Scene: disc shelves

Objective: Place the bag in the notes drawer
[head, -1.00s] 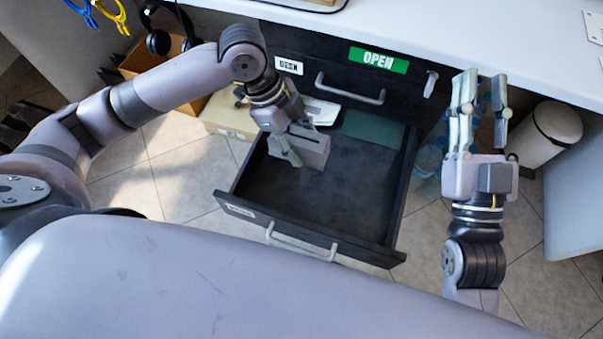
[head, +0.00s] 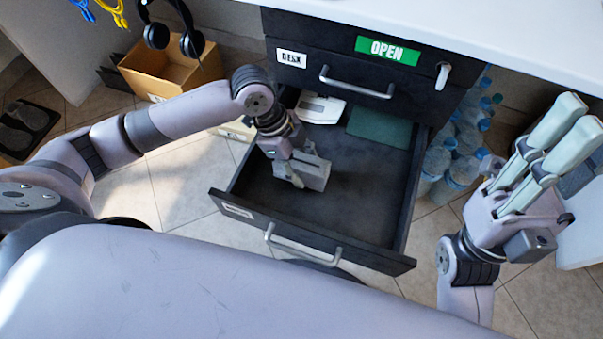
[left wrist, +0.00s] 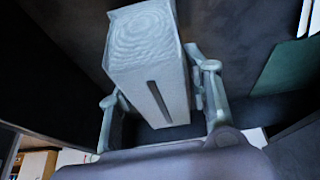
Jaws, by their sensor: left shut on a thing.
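The grey, boxy bag (head: 316,172) is between the fingers of my left gripper (head: 298,172), inside the pulled-out lower drawer (head: 345,215). In the left wrist view the bag (left wrist: 148,65) shows a pale rippled end and a dark slot, with a finger on each side. I cannot tell whether it touches the drawer floor. The drawer's front label is too small to read. My right gripper (head: 555,150) is empty, its fingers apart, to the right of the drawer.
A white item (head: 320,108) and a green flat item (head: 380,127) lie at the drawer's back. The drawer above is closed, labelled DESK, with a green OPEN sign (head: 388,50). Water bottles (head: 462,165) stand right of the cabinet. A cardboard box (head: 170,72) is at the left.

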